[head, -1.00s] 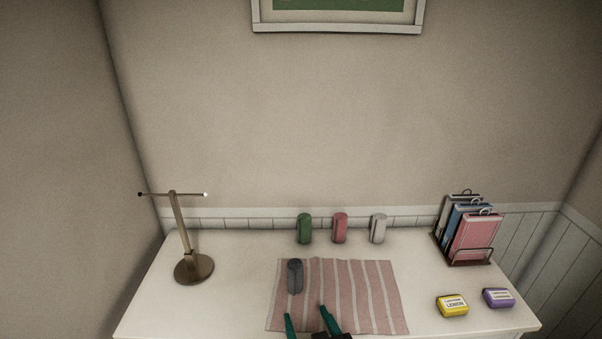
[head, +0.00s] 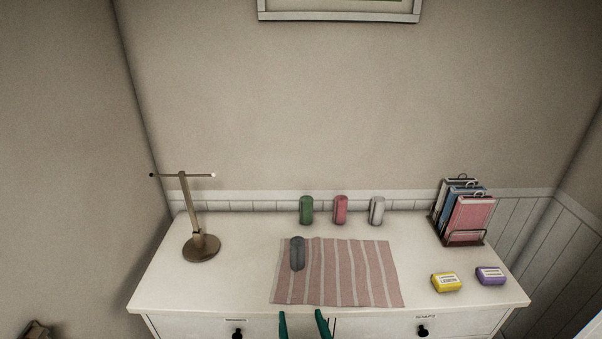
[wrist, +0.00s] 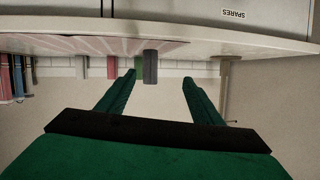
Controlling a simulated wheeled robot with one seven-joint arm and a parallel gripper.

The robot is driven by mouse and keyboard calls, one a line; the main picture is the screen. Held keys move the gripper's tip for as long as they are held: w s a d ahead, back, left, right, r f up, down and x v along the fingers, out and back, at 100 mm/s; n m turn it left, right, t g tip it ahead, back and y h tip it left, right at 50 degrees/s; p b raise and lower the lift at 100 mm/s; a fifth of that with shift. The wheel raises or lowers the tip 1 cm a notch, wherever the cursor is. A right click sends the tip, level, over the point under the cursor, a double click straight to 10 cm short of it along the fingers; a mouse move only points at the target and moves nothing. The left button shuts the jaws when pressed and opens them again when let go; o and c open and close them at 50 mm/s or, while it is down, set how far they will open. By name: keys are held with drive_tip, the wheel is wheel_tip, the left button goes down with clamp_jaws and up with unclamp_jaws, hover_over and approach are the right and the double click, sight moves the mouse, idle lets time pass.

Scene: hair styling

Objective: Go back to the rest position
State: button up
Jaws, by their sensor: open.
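My gripper (head: 302,321) is at the bottom edge of the head view, in front of the dresser's front edge. Its two green fingers are apart with nothing between them. In the wrist view my gripper (wrist: 160,82) also shows open and empty, and the picture looks upside down. A dark grey cylinder (head: 297,254) stands upright on the striped pink cloth (head: 345,275), apart from the fingers. The grey cylinder also shows in the wrist view (wrist: 150,67), beyond the fingertips.
The white dresser top (head: 235,285) also holds a metal stand (head: 201,247), green (head: 306,211), red (head: 340,210) and white (head: 377,211) cylinders, a rack of folders (head: 465,215), a yellow box (head: 446,283) and a purple box (head: 490,276). Labelled drawers (head: 380,324) face me.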

drive_tip(key=s+a+f+m+h, duration=0.15)
drive_tip(key=s+f, duration=0.35)
drive_tip(key=s, duration=0.6)
drive_tip(key=s+f+m+h, duration=0.2)
drive_tip(key=s+f, duration=0.4)
drive_tip(key=s, duration=0.6)
drive_tip(key=s+d+r+n+t+y, duration=0.1)
drive_tip(key=s+r+n, duration=0.1)
drive_tip(key=s, duration=0.7)
drive_tip(key=shift+s+d+r+n, duration=0.25)
drive_tip(key=shift+r+n, duration=0.15)
drive_tip(key=shift+n, duration=0.05)
